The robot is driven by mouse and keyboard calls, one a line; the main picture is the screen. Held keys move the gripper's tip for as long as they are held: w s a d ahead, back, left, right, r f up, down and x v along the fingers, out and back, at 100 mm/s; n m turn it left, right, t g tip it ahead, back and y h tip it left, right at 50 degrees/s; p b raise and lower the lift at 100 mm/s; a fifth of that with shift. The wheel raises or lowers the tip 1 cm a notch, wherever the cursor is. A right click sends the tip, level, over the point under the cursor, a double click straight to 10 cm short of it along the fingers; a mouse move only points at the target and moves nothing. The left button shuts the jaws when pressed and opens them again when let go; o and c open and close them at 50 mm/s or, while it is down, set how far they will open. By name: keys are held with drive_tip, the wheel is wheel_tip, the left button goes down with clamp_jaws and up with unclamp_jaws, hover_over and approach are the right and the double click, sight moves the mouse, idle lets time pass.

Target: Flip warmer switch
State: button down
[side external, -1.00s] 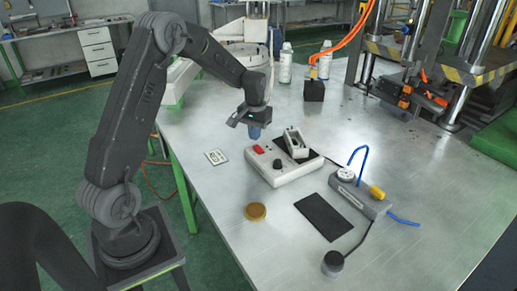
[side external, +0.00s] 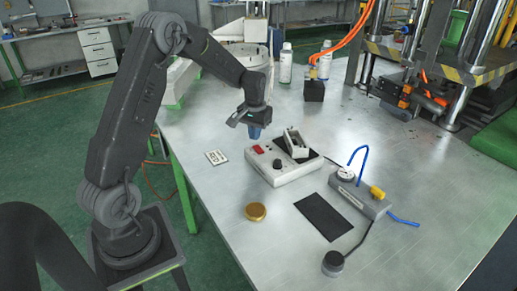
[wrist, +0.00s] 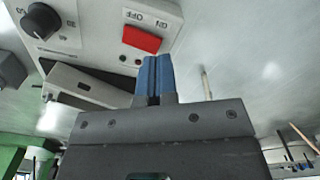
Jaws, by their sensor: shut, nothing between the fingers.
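The warmer (side external: 287,166) is a low white box on the table with a black knob (side external: 277,163) and a red switch (side external: 258,149) on its face. In the wrist view the red switch (wrist: 141,39) sits below the ON and OFF lettering, and the black knob (wrist: 41,21) is at the upper left. My gripper (side external: 254,131) hangs above the back left of the warmer, with its blue fingers pointing down. In the wrist view the fingers (wrist: 154,77) are together and empty, close to the red switch in the picture. I cannot tell whether they touch it.
A grey metal piece (side external: 297,142) sits on the warmer's black top. A white card (side external: 216,157) lies to its left, a gold disc (side external: 255,211) and a black mat (side external: 323,216) in front.

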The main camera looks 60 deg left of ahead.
sight(255, 146)
drive_tip(key=shift+f, duration=1.4)
idle(0.9)
drive_tip(key=shift+r, duration=3.55)
